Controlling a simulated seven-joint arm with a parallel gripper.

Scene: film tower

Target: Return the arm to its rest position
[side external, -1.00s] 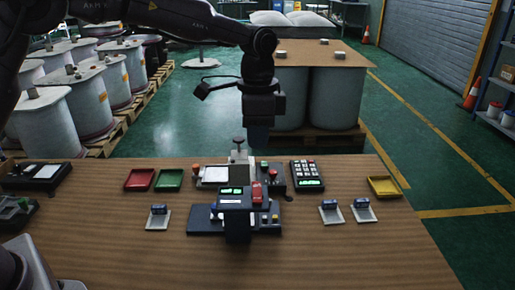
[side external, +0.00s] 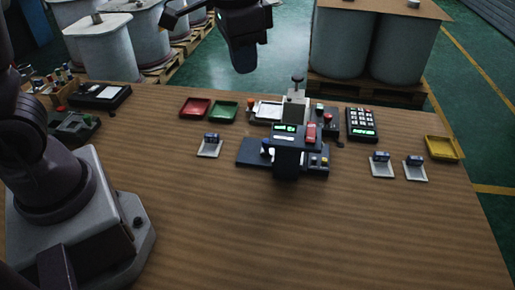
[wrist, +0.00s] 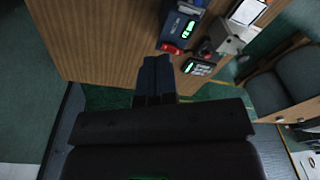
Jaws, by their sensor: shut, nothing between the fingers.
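My gripper (side external: 243,68) hangs in the air beyond the far edge of the wooden table (side external: 190,240), up and left of the dark central machine (side external: 287,160). It touches nothing. In the wrist view the two dark fingers (wrist: 155,68) are together with nothing between them. The table (wrist: 105,35) lies past the fingertips in that view. The upper part of my arm is cut off by the top of the side view.
Red (side external: 195,107) and green (side external: 223,111) trays, a keypad (side external: 361,124), a yellow tray (side external: 441,148) and small grey stands (side external: 209,148) are on the table. Large drums (side external: 100,42) stand behind. The table's front is clear.

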